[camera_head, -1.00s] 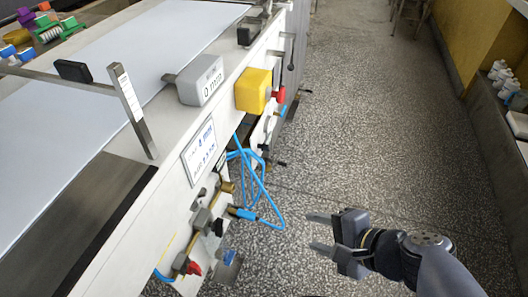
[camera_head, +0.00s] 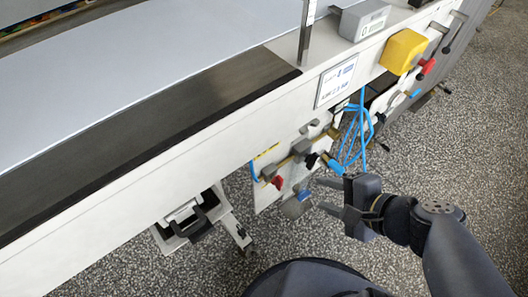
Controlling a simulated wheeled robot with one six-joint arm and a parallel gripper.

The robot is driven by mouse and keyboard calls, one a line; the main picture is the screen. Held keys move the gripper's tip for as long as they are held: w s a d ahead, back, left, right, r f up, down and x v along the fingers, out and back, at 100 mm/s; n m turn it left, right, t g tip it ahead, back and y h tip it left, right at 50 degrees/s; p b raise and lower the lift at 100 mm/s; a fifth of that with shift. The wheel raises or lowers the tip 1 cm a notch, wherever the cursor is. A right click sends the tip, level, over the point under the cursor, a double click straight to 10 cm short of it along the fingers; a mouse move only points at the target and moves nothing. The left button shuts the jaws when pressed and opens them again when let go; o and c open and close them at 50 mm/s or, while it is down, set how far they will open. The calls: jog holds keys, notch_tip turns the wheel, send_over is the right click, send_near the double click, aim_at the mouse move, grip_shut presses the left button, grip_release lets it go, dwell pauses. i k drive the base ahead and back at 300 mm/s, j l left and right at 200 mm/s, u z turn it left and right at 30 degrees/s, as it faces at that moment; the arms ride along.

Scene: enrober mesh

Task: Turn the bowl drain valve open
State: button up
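A cluster of small valves sits on the white panel (camera_head: 268,196) under the machine's edge. It has a red handle (camera_head: 277,182), a black handle (camera_head: 311,160) and a blue part (camera_head: 302,195) low down. I cannot tell which of these is the bowl drain valve, or how it is turned. My gripper (camera_head: 322,195) is open, its two fingers apart and pointing left toward the cluster. It is just right of the blue part in the picture, and nothing shows between its fingers. I cannot tell whether it touches anything.
Blue hoses (camera_head: 358,135) hang just above my gripper. A yellow box (camera_head: 403,51) and another red handle (camera_head: 427,66) are further right along the machine. A black-handled bracket (camera_head: 196,224) hangs at lower left. The speckled floor (camera_head: 470,150) is clear on the right.

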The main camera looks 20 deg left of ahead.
aim_at(302, 195)
jog(key=u, duration=0.95)
jog(key=k+l, duration=0.35)
jog(key=l, duration=0.25)
jog(key=k+l, duration=0.2)
jog(key=l, duration=0.15)
